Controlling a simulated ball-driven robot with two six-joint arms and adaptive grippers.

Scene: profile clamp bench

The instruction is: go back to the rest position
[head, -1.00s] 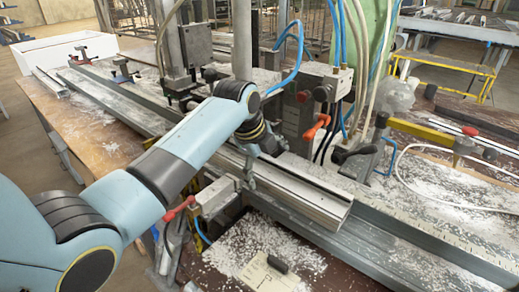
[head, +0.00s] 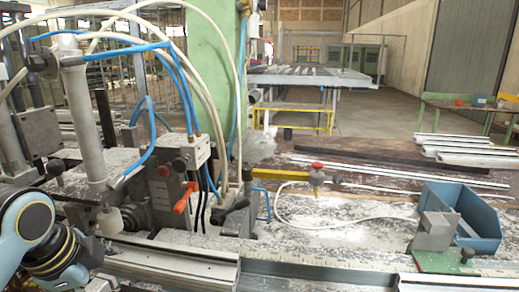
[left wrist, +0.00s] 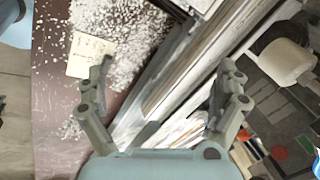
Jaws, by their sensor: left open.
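My left gripper (left wrist: 166,72) is open in the left wrist view, its two fingers spread wide with nothing between their tips. A long pale aluminium profile (left wrist: 188,68) runs diagonally beyond the fingers; I cannot tell how far below them it is. In the head view my left arm shows only at the lower left edge, in front of the clamp bench, and its fingers cannot be made out. The profile (head: 175,266) also shows along the bottom of the head view, lying on the bench. My right gripper is in neither view.
The clamp machine with an orange-red handle (head: 186,198) and blue hoses stands close to my left arm. A blue bin (head: 460,212) stands at the right of the bench. White chips lie around. A pale card (left wrist: 91,54) lies among chips in the left wrist view.

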